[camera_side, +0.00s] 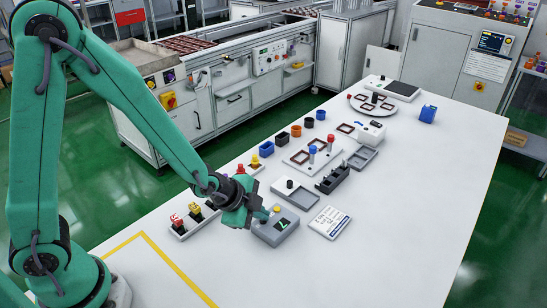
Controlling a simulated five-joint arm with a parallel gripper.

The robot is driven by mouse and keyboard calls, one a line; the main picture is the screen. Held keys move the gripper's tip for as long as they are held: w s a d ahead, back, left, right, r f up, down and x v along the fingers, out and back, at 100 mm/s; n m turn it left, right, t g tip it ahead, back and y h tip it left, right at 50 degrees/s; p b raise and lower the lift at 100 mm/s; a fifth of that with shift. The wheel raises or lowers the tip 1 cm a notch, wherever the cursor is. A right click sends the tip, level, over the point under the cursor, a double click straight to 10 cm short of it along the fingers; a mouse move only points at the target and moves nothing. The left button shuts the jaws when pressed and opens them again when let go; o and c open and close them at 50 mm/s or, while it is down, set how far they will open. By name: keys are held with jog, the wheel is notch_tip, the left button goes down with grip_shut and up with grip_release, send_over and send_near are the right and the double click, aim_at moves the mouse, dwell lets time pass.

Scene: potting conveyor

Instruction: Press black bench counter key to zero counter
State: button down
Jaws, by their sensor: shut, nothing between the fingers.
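My gripper (262,216) is shut and empty. Its tips point right, low over the left edge of a grey box (265,236) with a dark display showing a green mark and a small orange-yellow knob. I cannot tell whether the tips touch the box. Just behind it is a flat grey unit (303,199) with a black round key (290,184) on top, apart from my gripper. A small white device (371,133) with a dark patch stands farther back. Which of these is the bench counter cannot be read at this size.
A white printed card (330,222) lies right of the grey box. A strip of red and yellow buttons (194,220) is left of my gripper. A black slotted block (332,179), a grey tray (362,158) and coloured cups stand behind. The table's right front is clear.

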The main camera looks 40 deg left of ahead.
aim_at(259, 223)
jog(key=shift+f, duration=0.15)
dwell(0.3)
jog(key=shift+r, duration=0.8)
jog(key=shift+r, duration=0.15)
jog(key=shift+r, duration=2.35)
jog(key=shift+r, duration=0.1)
jog(key=s+a+r+n+y, duration=0.1)
jog(key=s+a+r+n, duration=0.5)
jog(key=s+r, duration=0.1)
jog(key=s+a+r+n+g+y, duration=0.1)
jog(key=s+a+r+n, duration=0.4)
jog(key=s, duration=0.5)
notch_tip(259, 223, up, 3)
jog(key=shift+a+f+n, duration=0.2)
jog(key=shift+a+n, duration=0.2)
jog(key=shift+n, duration=0.8)
